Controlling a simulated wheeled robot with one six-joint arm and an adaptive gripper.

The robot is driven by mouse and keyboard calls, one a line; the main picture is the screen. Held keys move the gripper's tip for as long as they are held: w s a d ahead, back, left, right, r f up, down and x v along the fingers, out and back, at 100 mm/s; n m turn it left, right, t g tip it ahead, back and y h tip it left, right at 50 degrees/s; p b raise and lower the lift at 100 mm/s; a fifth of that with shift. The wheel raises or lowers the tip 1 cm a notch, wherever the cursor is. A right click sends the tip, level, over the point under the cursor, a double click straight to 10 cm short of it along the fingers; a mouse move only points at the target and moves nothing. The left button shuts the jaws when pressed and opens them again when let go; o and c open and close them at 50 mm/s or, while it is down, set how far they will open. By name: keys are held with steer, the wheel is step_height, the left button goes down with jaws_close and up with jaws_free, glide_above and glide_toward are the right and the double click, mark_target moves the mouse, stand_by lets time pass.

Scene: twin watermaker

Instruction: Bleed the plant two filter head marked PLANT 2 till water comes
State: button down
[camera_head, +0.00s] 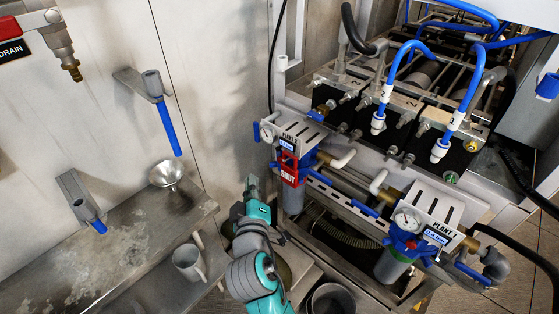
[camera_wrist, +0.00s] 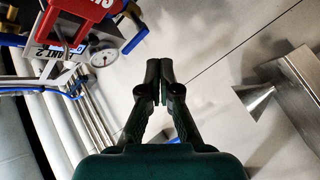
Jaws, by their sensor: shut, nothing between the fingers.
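The PLANT 2 filter head (camera_head: 296,128) is the left one on the rack in the head view, with a white slotted plate, a small gauge (camera_head: 267,133) and a grey bowl (camera_head: 293,202) below. A red SHUT tag (camera_head: 291,170) hangs on its front. In the wrist view its PLANT 2 plate (camera_wrist: 45,50), gauge (camera_wrist: 104,52) and red tag (camera_wrist: 82,12) show upside down at upper left. My gripper (camera_head: 251,182) is left of and below the head, apart from it. Its fingers (camera_wrist: 160,66) are shut and empty. I cannot make out the bleed screw.
A second filter head (camera_head: 425,222) stands at right. A steel bench (camera_head: 130,235) at left holds a funnel (camera_head: 167,175); a mug (camera_head: 188,263) sits below. A bucket (camera_head: 332,300) is at bottom. Blue-handled levers (camera_head: 165,125) are on the wall. Blue hoses (camera_head: 400,55) cross the rack.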

steer(key=w+d, duration=0.4)
steer(key=shift+w+d, duration=0.35)
steer(key=shift+w, duration=0.05)
stand_by(1.4)
steer(key=shift+w+d, duration=0.25)
steer(key=shift+w+d, duration=0.35)
stand_by(1.9)
steer(key=shift+s+a, duration=0.6)
steer(key=shift+s, duration=0.05)
steer(key=s+a, duration=0.3)
steer(key=shift+s+a, duration=0.25)
steer(key=shift+a, duration=0.05)
stand_by(0.5)
